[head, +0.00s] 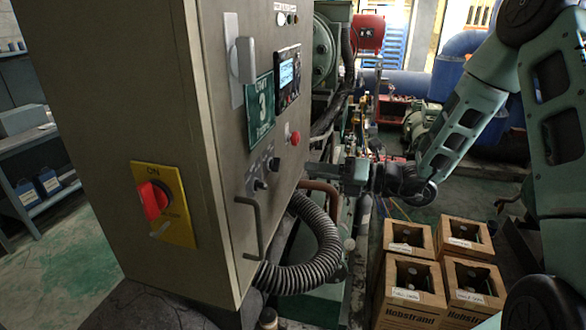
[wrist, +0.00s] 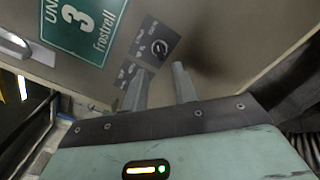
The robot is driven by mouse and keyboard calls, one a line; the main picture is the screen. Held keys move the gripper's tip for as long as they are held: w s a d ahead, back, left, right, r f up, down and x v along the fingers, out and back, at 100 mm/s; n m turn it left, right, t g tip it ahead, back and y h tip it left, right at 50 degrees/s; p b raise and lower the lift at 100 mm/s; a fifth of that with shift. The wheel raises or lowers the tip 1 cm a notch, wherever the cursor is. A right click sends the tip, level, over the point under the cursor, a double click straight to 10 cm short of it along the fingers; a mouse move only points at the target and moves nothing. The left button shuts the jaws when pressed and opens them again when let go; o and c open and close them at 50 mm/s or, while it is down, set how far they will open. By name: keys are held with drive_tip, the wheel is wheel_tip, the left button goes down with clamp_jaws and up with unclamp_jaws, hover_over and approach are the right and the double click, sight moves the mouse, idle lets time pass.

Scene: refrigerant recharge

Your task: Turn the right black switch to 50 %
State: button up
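Two small black switches sit on a dark plate low on the grey cabinet front in the head view: the left one (head: 259,184) and the right one (head: 273,164). In the wrist view the right switch (wrist: 160,48) shows on its dark plate, just beyond the gap between my fingertips. The left switch is not clearly visible there, with a finger over that part of the plate. My gripper (head: 308,171) points at the cabinet front from the right. In the wrist view my gripper (wrist: 160,70) is open with nothing between its fingers, apparently apart from the switch.
Above the switches are a red button (head: 295,138), a green sign (head: 260,107) and a display (head: 288,73). A bar handle (head: 256,228) juts out below, near a ribbed hose (head: 318,262). A red rotary switch (head: 153,200) is on the cabinet's side. Boxes (head: 412,308) stand on the floor.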

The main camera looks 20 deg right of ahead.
drive_tip(key=b+x, duration=0.2)
drive_tip(key=x, duration=0.5)
clamp_jaws()
drive_tip(key=shift+f, duration=0.1)
drive_tip(key=n+b, duration=0.3)
drive_tip(key=shift+n, duration=0.4)
drive_tip(key=shift+d+n+b, duration=0.1)
drive_tip(key=shift+n+b, duration=0.3)
drive_tip(key=shift+b, duration=0.05)
